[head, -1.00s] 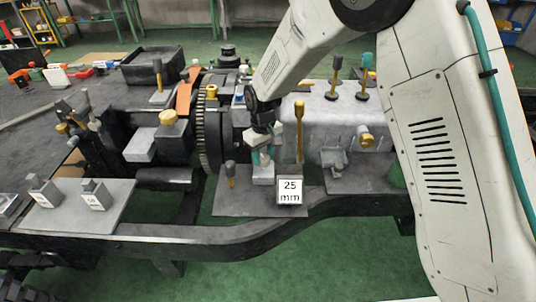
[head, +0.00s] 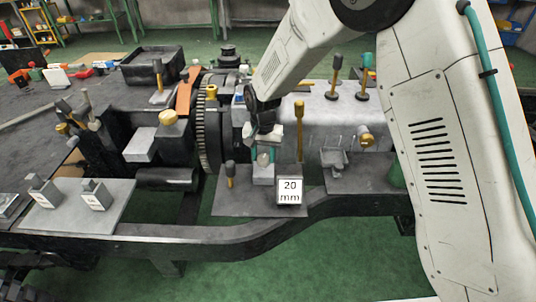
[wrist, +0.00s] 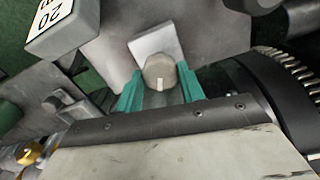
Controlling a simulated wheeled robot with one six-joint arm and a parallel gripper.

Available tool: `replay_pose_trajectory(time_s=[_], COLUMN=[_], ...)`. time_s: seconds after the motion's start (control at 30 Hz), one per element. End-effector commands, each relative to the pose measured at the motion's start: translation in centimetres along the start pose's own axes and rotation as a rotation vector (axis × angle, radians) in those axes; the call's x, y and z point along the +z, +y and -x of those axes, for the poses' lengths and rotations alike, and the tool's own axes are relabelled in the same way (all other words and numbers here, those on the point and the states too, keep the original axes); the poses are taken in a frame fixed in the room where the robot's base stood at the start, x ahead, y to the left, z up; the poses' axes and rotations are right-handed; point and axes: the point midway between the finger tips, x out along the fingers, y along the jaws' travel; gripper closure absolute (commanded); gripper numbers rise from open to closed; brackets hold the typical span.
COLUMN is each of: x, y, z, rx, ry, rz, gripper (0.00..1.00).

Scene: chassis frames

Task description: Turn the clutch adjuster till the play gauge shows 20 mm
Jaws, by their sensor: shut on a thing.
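The play gauge (head: 290,191) is a small white plate reading "20 mm" in the head view. Its edge, with "20" on it, also shows in the wrist view (wrist: 63,18). The clutch adjuster (wrist: 160,72) is a grey round knob with a pale mark, in front of a light grey block (wrist: 155,43). My gripper (wrist: 160,93) has teal fingers shut on the adjuster, one on each side. In the head view my gripper (head: 264,154) is above the light block (head: 263,174), and the knob is largely hidden between the fingers.
A tall yellow-topped lever (head: 299,130) stands close to the right of my gripper. A short lever (head: 230,175) stands to its left. The large toothed flywheel (head: 209,135) is further left. Green floor lies open in front of the chassis rail.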

Motion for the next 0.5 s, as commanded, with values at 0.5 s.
replay_pose_trajectory(time_s=[0.5], x=[0.25], y=[-0.02], z=[-0.1], rx=[0.003], ry=[-0.005], rz=[-0.112], gripper=[0.84])
